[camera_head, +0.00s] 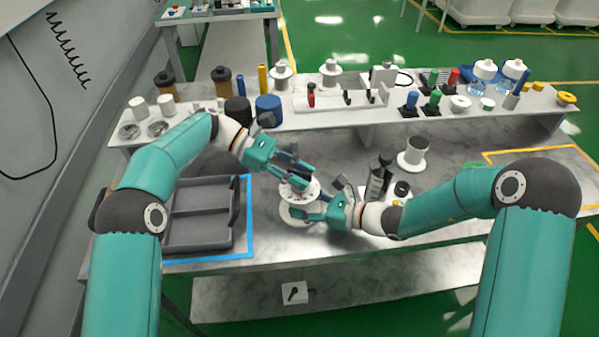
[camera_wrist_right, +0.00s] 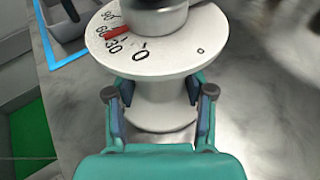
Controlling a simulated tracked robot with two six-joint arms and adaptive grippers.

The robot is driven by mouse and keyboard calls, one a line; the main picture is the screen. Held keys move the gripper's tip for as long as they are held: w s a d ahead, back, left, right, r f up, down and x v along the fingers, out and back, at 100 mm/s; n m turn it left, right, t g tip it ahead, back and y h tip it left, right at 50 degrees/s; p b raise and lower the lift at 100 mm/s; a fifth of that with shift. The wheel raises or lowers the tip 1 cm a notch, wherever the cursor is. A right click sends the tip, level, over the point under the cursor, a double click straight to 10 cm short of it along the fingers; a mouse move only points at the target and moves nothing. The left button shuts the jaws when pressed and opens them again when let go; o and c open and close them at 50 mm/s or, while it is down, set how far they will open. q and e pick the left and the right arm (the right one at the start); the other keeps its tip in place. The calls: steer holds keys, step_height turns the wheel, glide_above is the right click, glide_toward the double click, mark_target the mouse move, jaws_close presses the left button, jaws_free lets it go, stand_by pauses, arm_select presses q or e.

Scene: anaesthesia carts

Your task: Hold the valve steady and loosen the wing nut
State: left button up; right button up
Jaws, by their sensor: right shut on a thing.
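The white valve (camera_head: 298,212) stands upright on the grey table between my two grippers. In the right wrist view the valve (camera_wrist_right: 158,95) is spool-shaped, with a dial marked 0, 30 and 60 and a red pointer (camera_wrist_right: 117,31). A grey metal cylinder (camera_wrist_right: 155,18) rises from the dial's centre, cut off by the frame. My right gripper (camera_wrist_right: 155,95) is shut around the valve's neck, under the dial. My left gripper (camera_head: 304,174) is over the valve's top, fingers pointing right; their spacing is unclear. I cannot make out the wing nut there.
A grey divided tray (camera_head: 203,245) lies in a blue outline at left. A dark bottle (camera_head: 377,180) and a white flanged part (camera_head: 413,154) stand right of the valve. A raised shelf (camera_head: 440,115) at the back carries jars, bottles and a white fixture. The table's front middle is clear.

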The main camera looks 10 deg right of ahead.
mark_target(290, 170)
arm_select(q)
steer(key=shift+r, duration=0.1)
steer(key=shift+f+v, duration=0.2)
steer(key=shift+v, duration=3.5)
arm_select(e)
steer(key=o, duration=0.9)
steer(key=shift+o, duration=0.2)
